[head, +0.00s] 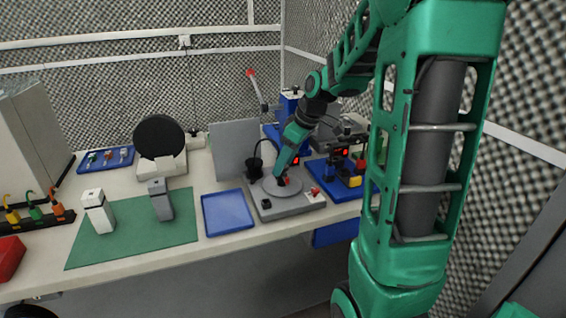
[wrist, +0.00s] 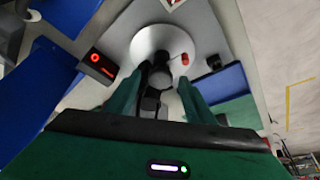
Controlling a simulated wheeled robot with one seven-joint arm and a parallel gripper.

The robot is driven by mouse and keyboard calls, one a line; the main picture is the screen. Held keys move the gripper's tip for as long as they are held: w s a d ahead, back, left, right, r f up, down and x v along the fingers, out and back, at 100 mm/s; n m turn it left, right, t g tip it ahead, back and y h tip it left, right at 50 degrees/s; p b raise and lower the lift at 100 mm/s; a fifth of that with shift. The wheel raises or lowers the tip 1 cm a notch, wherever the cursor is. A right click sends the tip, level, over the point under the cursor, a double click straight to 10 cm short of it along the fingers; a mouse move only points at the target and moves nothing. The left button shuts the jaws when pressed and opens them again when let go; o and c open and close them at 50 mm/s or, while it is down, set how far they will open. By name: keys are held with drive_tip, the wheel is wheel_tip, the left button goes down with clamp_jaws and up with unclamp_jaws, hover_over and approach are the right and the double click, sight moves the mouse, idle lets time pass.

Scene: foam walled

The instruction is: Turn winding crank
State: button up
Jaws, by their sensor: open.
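A round pale disc (head: 270,188) lies on a flat grey base (head: 262,208) on the bench. In the wrist view the disc (wrist: 163,38) carries a small red peg (wrist: 185,58) near its edge, which looks like the crank's knob. My gripper (head: 281,177) points down over the disc. In the wrist view its green fingers (wrist: 161,76) are apart, with a dark part showing between them. The red peg is beside the right fingertip, not clearly between the fingers. Whether the fingers touch the disc cannot be told.
A blue tray (head: 227,212) lies left of the base. A grey upright panel (head: 234,150) and a black cup (head: 254,171) stand behind. A lever with a red tip (head: 251,73) rises at the back. Devices with red displays (head: 345,152) stand close on the right.

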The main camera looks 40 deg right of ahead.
drive_tip(key=c, duration=1.1)
drive_tip(key=shift+o, duration=0.2)
drive_tip(key=shift+a+m+t+h, duration=0.15)
drive_tip(key=shift+m+h, duration=0.3)
drive_tip(key=shift+m, duration=0.75)
drive_tip(key=shift+a+m+t+h, duration=0.15)
drive_tip(key=shift+m+h, duration=0.3)
drive_tip(key=shift+m, duration=0.75)
drive_tip(key=shift+d, duration=0.1)
drive_tip(key=o, duration=1.1)
drive_tip(key=shift+c, duration=0.2)
drive_tip(key=shift+s, duration=0.1)
drive_tip(key=v, duration=1)
drive_tip(key=shift+r, duration=0.35)
